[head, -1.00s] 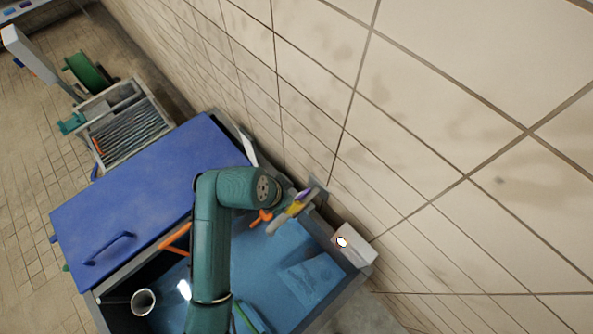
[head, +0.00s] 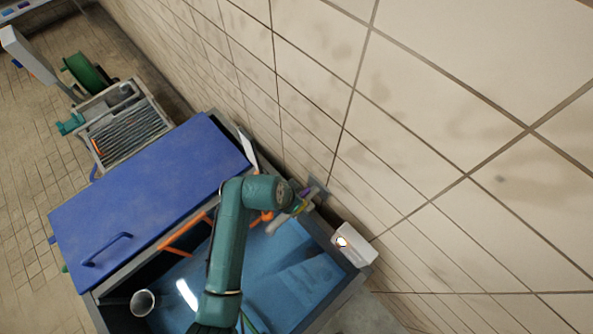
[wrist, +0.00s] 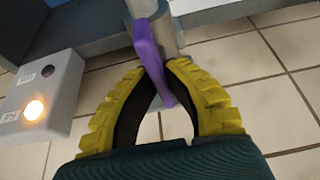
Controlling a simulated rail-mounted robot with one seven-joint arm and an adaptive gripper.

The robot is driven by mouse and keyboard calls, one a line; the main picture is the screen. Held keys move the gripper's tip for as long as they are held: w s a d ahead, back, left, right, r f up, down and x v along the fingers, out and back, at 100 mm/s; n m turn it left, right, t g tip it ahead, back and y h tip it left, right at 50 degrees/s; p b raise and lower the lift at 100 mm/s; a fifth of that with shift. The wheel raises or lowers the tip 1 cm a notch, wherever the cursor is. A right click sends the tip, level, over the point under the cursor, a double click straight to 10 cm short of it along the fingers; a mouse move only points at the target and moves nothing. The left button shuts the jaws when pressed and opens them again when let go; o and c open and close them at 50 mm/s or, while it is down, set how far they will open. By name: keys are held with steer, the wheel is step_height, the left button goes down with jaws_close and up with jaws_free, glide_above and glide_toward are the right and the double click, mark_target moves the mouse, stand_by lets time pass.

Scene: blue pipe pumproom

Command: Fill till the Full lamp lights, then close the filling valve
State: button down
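The filling valve's purple lever (wrist: 150,50) hangs from a grey pipe fitting (wrist: 143,8) in the wrist view. My gripper (wrist: 158,70) has its yellow fingers bowed inward, with the tips pressed close on both sides of the lever. In the head view my gripper (head: 299,205) is small and partly hidden by my arm, beside the valve at the wall. A white lamp box (head: 356,246) has one lamp glowing orange-white; in the wrist view this lit lamp (wrist: 33,110) sits below a dark one (wrist: 48,70). Blue water (head: 265,265) lies in the tank.
A blue lid (head: 150,190) covers the tank's left part. An orange bar (head: 183,236) and a white cup-like pipe (head: 143,302) are at the open part. The tiled wall (head: 450,120) runs close beside the valve. A crate and green reel stand far left.

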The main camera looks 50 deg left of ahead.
steer(key=shift+n+p, duration=0.4)
steer(key=shift+p, duration=0.05)
steer(key=n+p, duration=0.1)
steer(key=n+y+p, duration=0.1)
steer(key=n+p, duration=0.1)
steer(key=shift+d+r+g+y+p, duration=0.1)
steer(key=shift+r+g+y+p, duration=0.05)
steer(key=shift+g+y+p, duration=0.15)
steer(key=n+p, duration=0.2)
steer(key=n, duration=0.1)
steer(key=shift+g+y, duration=0.3)
steer(key=shift+y, duration=0.1)
steer(key=n+g+p, duration=0.1)
steer(key=n, duration=0.2)
steer(key=shift+n+y, duration=0.4)
steer(key=n, duration=0.2)
steer(key=n+g, duration=0.1)
steer(key=shift+f+n+y, duration=0.25)
steer(key=shift+n+y, duration=0.05)
steer(key=shift+y, duration=0.1)
steer(key=shift+n+g+b, duration=0.45)
steer(key=shift+n+g, duration=0.45)
steer(key=shift+n, duration=1)
